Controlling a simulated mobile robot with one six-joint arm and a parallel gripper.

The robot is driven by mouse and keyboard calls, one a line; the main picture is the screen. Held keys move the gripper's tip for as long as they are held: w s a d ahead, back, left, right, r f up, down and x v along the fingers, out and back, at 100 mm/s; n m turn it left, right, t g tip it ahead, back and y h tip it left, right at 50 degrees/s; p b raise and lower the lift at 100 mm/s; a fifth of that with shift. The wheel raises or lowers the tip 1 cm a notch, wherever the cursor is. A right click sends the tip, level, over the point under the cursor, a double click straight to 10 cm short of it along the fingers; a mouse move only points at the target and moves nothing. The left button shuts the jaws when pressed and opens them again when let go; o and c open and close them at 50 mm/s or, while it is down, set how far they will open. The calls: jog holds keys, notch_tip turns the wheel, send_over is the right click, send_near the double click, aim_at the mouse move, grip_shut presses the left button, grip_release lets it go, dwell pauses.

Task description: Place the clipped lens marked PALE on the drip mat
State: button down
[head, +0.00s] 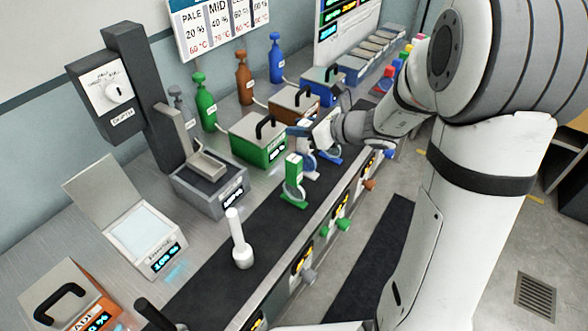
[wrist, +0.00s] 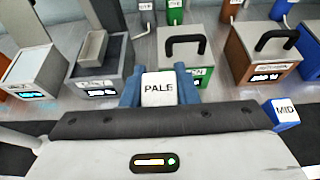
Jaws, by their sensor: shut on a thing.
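My gripper (wrist: 158,90) is shut on the clipped lens marked PALE (wrist: 158,88), whose white label shows between the blue fingertips in the wrist view. In the head view my gripper (head: 312,135) is over the bench in front of the green tank, and largely hides the held clip. A blue clipped lens marked MID (wrist: 284,112) is at right in the wrist view. A green clipped lens (head: 293,182) stands upright left of my gripper in the head view. A dark mat strip (head: 205,278) runs along the bench front; I cannot tell whether it is the drip mat.
The green tank (head: 262,138) and brown tank (head: 293,101) have black handles. A grey dipping machine (head: 128,95) stands left of them. A lit box (head: 133,238) with a raised lid and a white upright tool (head: 238,240) are at left. Knobs line the bench's front edge.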

aim_at(301, 147)
jog(key=shift+f, duration=3.3)
jog(key=shift+f+b, duration=0.15)
jog(key=shift+b, duration=0.15)
jog(key=c, duration=1.4)
grip_release()
